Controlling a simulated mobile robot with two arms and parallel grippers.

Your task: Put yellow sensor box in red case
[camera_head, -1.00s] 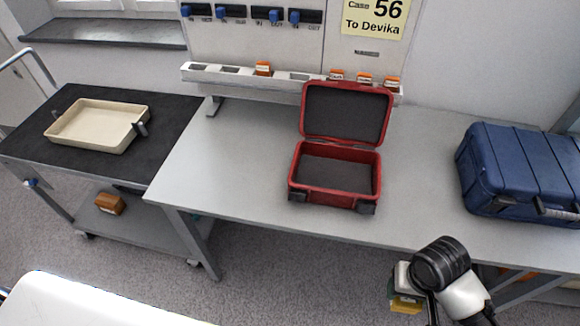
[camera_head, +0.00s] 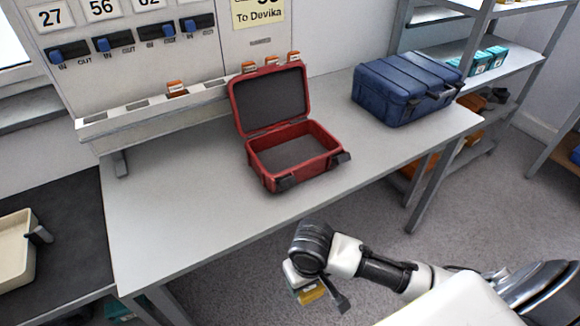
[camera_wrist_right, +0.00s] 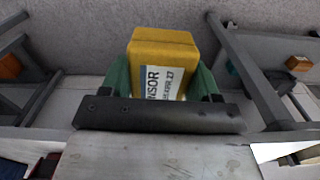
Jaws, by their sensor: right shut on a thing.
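The red case (camera_head: 268,176) stands open on the grey table, its lid up at the back and its dark-lined inside empty. My right gripper (camera_head: 312,290) is in front of the table's front edge, below and to the right of the case in the head view. It is shut on the yellow sensor box (camera_wrist_right: 163,52), whose white label reads "SENSOR" in the right wrist view. In the head view the yellow box (camera_head: 311,294) shows only partly beneath the gripper. My left gripper is out of view.
The grey table (camera_head: 180,226) is clear around the red case. A closed blue case (camera_head: 405,88) stands at its back right. A beige tray (camera_head: 14,255) sits on a dark cart at left. A rail (camera_head: 150,110) with orange items runs behind the table.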

